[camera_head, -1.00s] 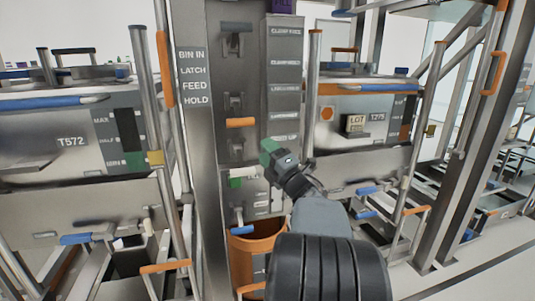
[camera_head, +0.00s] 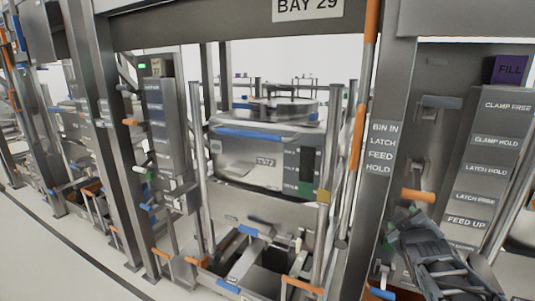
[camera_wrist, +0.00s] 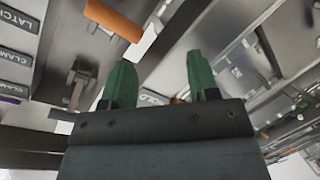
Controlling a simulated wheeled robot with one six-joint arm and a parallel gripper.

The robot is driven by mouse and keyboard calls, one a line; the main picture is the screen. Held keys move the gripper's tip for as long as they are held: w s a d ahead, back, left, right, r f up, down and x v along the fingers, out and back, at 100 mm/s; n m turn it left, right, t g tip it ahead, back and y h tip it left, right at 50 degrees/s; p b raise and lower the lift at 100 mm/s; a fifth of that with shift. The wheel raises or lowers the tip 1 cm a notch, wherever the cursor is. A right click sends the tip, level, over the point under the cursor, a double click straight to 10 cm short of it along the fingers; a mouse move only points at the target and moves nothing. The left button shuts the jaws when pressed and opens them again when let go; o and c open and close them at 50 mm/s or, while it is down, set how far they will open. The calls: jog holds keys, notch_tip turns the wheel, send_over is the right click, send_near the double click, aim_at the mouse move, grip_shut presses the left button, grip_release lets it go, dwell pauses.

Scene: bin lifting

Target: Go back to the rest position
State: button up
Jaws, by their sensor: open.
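My gripper (camera_head: 398,228) is at the lower right of the head view, in front of the lever panel, with my arm links behind it. In the wrist view its two green fingers (camera_wrist: 160,75) stand apart with nothing between them. An orange-handled lever (camera_head: 418,196) is just above the gripper in the head view. An orange handle also shows ahead of the fingers in the wrist view (camera_wrist: 113,18). I cannot tell the exact gap between fingers and panel.
The lever panel (camera_head: 478,165) carries labels such as CLAMP FREE and FEED UP. Bin T572 (camera_head: 250,165) sits in the Bay 29 frame, at centre. A steel post (camera_head: 390,110) stands left of the panel. Open floor (camera_head: 50,260) lies at lower left.

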jog(key=s+a+r+m+g+y+p, duration=0.1)
jog(key=s+a+m+g+y+p, duration=0.4)
jog(key=s+a+g+p, duration=0.5)
jog(key=s+a+p, duration=0.2)
jog(key=s+a, duration=0.3)
jog(key=a, duration=0.3)
jog(key=shift+r+m+g+y, duration=0.3)
jog(key=shift+m, duration=0.1)
jog(key=shift+s+d, duration=0.1)
jog(key=shift+c, duration=0.9)
jog(key=shift+d, duration=0.15)
jog(key=shift+c, duration=0.2)
